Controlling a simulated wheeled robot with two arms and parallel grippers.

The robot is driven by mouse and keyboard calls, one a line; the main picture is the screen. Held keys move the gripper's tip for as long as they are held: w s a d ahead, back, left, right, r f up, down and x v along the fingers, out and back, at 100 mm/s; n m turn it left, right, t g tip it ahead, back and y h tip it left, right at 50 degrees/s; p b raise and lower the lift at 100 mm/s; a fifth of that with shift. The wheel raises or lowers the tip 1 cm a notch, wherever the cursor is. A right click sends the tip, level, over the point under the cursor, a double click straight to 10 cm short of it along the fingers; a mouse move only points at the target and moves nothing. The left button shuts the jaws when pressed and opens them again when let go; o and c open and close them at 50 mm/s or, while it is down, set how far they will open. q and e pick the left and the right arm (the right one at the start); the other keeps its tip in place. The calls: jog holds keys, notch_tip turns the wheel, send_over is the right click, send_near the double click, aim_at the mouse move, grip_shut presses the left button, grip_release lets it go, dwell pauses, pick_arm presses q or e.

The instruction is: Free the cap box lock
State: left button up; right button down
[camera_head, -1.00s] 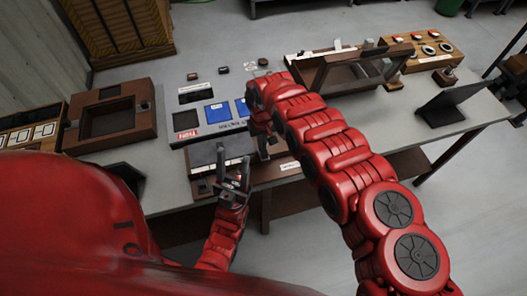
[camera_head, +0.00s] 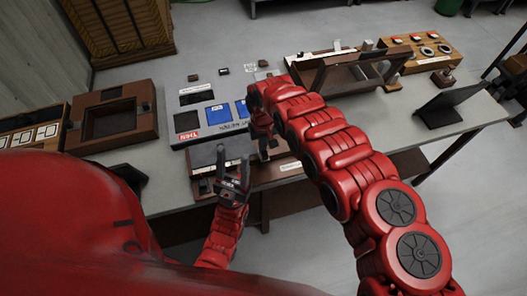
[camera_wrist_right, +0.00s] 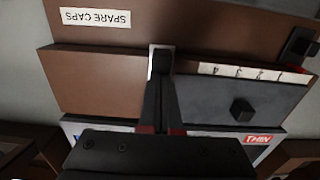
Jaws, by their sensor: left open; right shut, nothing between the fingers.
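The cap box (camera_head: 285,172) is a brown box at the table's front edge, partly hidden behind my right arm. In the right wrist view it shows upside down, with a "SPARE CAPS" label on its brown front (camera_wrist_right: 185,35). A dark slate panel (camera_wrist_right: 270,103) with a black knob (camera_wrist_right: 241,110) covers one side. My right gripper (camera_wrist_right: 160,62) is shut and empty, its tips over a small pale-edged fitting (camera_wrist_right: 152,60) at the box's middle; I cannot tell whether they touch it. My left gripper (camera_head: 233,163) is open and empty at the slate panel's front edge.
A grey board (camera_head: 188,122) with blue cards (camera_head: 217,113) lies behind the box. A brown wooden frame (camera_head: 112,118) stands at left. A tilted wooden frame (camera_head: 350,72) and a black screen (camera_head: 440,105) stand at right. Small blocks lie at the back.

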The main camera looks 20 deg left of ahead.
jog(key=shift+s+d+p, duration=0.65)
jog(key=shift+s+p, duration=0.3)
jog(key=shift+p, duration=0.95)
dwell(0.5)
jog(key=shift+w+a+b, duration=0.15)
jog(key=shift+w+b, duration=0.05)
jog(key=shift+b, duration=0.4)
jog(key=shift+w+a, duration=0.1)
jog(key=shift+w, duration=0.05)
notch_tip(320, 180, up, 8)
jog(key=p, duration=0.5)
jog(key=shift+r, duration=0.1)
